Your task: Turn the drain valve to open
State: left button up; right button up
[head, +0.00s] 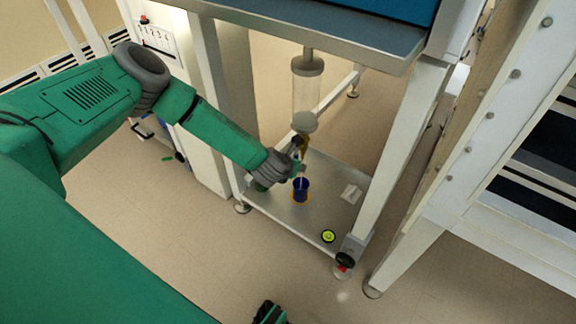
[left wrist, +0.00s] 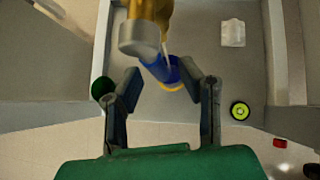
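The brass drain valve (head: 303,143) hangs below a clear cylinder (head: 306,92) under the cabinet. In the left wrist view its brass body (left wrist: 151,8) and grey end (left wrist: 137,38) show at the top, with a blue bar, apparently its handle (left wrist: 154,64), slanting down. My left gripper (head: 295,158) is beside the valve in the head view. In the left wrist view it (left wrist: 160,73) is open, with the blue bar in line with the gap; contact cannot be made out. A blue cup (head: 301,190) on an orange ring stands below the valve.
The lower metal shelf (head: 325,210) holds a yellow-green disc (head: 328,236) and a white item (head: 351,193). A green round object (left wrist: 103,88) is left of the fingers. Frame legs (head: 398,150) stand close by. A dark green and black piece at the bottom edge (head: 270,312) may be mine.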

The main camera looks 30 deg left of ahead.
pick_arm(q)
jog(key=v, duration=1)
jog(key=shift+s+r, duration=0.1)
dwell(0.4)
